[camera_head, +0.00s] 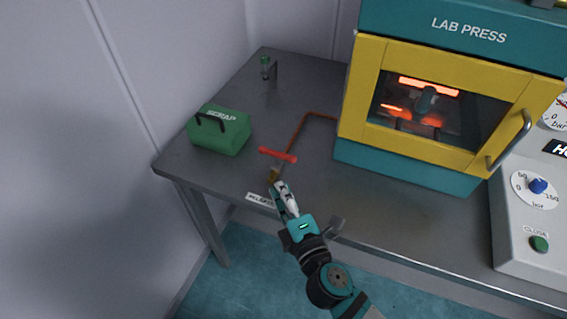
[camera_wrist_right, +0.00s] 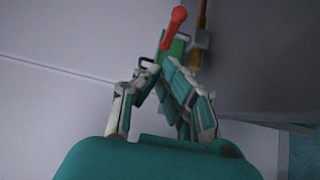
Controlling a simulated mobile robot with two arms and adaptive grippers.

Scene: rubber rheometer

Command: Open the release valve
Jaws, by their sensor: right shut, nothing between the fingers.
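The release valve has a red bar handle (camera_head: 278,155) on a brass body (camera_head: 274,175), near the front edge of the grey table. The handle lies crosswise over the pipe in the head view. My right gripper (camera_head: 280,187) is shut and empty, with its fingertips just in front of the valve body. I cannot tell whether they touch it. My left gripper is not in view.
A copper pipe (camera_head: 298,132) runs from the valve to the yellow and teal lab press (camera_head: 420,167). A green scrap box (camera_head: 221,136) stands left of the valve. A control panel (camera_head: 515,230) stands at the right.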

